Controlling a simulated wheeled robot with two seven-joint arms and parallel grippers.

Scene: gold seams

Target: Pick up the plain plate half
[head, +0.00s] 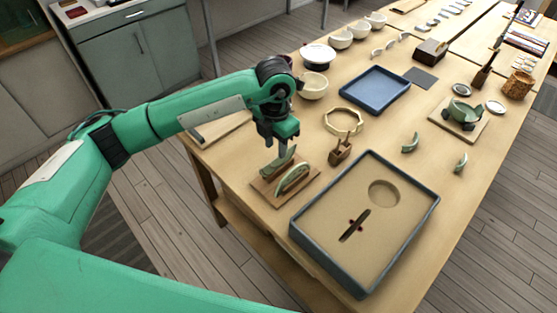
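Two green plate halves stand on edge in a small wooden rack (262,188) near the table's left edge. The front half (293,178) shows its curved side with a pale rim. The rear half (279,163) is partly hidden by my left gripper and the front half. I cannot tell which half is plain. My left gripper (277,146) points down right over the rear half, with its fingertips at that half's top edge. The finger gap is too small to tell whether it is open or shut on the half. My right gripper is not in view.
A grey-rimmed tray (411,222) with a sand-coloured bed, a round hollow and a dark slot lies just right of the rack. A wooden tool holder (340,152), a pale ring (343,121) and a blue tray (375,92) stand behind. Small green shards (410,143) lie further right.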

